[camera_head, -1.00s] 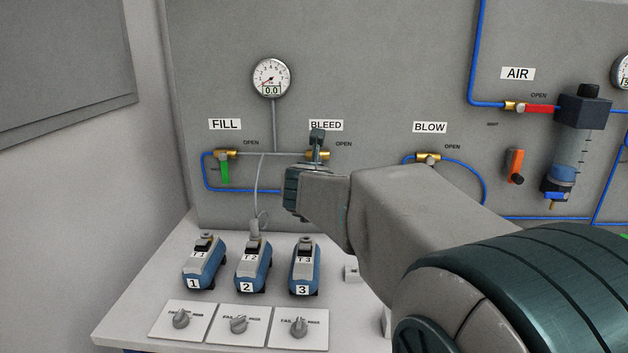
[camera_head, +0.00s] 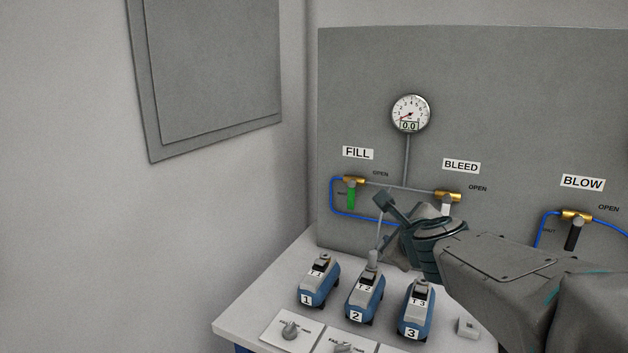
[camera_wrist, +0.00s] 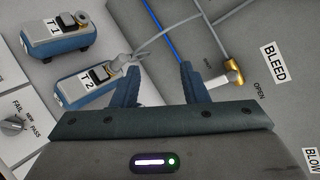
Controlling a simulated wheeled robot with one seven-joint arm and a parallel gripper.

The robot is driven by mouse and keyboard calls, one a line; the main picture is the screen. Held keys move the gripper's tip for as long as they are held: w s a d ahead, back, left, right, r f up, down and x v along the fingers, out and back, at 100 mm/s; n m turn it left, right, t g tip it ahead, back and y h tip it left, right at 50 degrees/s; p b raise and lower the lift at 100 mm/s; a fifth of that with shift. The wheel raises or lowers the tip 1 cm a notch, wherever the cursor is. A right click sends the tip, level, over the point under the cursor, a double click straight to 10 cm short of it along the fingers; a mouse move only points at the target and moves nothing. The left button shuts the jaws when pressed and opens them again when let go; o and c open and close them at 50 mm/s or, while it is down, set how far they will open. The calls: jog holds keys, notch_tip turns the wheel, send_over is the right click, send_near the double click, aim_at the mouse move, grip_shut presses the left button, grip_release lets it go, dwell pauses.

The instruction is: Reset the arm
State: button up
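My gripper (camera_head: 393,226) is in front of the panel, just below and left of the BLEED valve (camera_head: 448,197). In the wrist view its two fingers (camera_wrist: 160,82) stand apart with nothing held between them. The BLEED valve (camera_wrist: 235,74) has a white handle (camera_wrist: 216,82), just right of the right finger; I cannot tell whether they touch. In the head view this handle points down and its lower part is hidden behind my gripper.
The FILL valve (camera_head: 354,181) has a green handle hanging down. The gauge (camera_head: 410,114) reads 0.0. Blue testers T1 (camera_head: 319,282), T2 (camera_head: 364,292) and T3 (camera_head: 416,309) stand on the bench (camera_head: 262,306) below. The BLOW valve (camera_head: 576,217) is at right.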

jog(key=s+a+f+n+g+y+p, duration=0.3)
jog(key=s+a+f+n+g, duration=0.25)
jog(key=s+n, duration=0.75)
jog(key=s+d+f+n+g+h+p, duration=0.1)
jog(key=s+d+f+n+g+h, duration=0.2)
jog(key=s+n, duration=0.7)
notch_tip(320, 180, down, 3)
jog(key=n+g, duration=0.2)
jog(key=n, duration=0.1)
jog(key=shift+s+d+r+p, duration=0.15)
jog(key=shift+d+p, duration=0.05)
jog(key=shift+p, duration=0.1)
